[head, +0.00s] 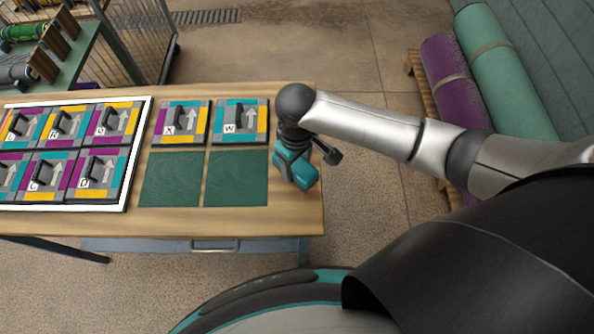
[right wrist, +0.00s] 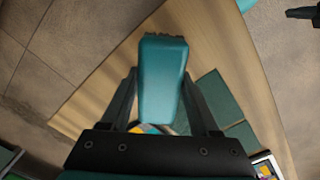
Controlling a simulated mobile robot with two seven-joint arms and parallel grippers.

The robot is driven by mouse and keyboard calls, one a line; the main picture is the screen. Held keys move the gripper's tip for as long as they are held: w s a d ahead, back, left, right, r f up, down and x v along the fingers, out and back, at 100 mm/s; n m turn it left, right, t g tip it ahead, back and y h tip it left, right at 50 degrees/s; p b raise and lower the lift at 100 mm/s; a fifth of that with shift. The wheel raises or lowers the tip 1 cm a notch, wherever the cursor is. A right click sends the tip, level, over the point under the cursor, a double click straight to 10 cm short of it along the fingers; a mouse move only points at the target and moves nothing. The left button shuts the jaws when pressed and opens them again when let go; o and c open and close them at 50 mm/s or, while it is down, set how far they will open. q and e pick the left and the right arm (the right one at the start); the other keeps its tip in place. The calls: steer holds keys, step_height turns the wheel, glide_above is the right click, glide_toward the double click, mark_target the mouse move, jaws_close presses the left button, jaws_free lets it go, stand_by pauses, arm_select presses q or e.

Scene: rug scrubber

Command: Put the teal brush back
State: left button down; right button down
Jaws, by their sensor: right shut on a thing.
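The teal brush (head: 298,170) is at the right end of the wooden table (head: 240,222), under my right wrist. My right gripper (head: 291,148) is shut on it, and the wrist hides part of the grip. In the right wrist view the brush (right wrist: 163,75) sits between the two dark fingers (right wrist: 160,108), with its block pointing away from the palm. I cannot tell whether the brush touches the table top. My left gripper is not in view.
Two bare green squares (head: 236,180) (head: 170,180) lie left of the brush. Handled tiles marked W (head: 255,108) and X (head: 165,117) are behind them. A white-framed tray (head: 128,180) of several similar tiles is further left. Rolled rugs (head: 500,75) lie at back right.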

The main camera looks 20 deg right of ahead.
mark_target(297, 173)
steer(key=shift+f+b, duration=0.4)
steer(key=shift+f, duration=1.35)
steer(key=shift+f, duration=0.1)
steer(key=shift+c, duration=0.6)
jaws_free()
step_height(297, 173, up, 12)
steer(key=p, duration=0.3)
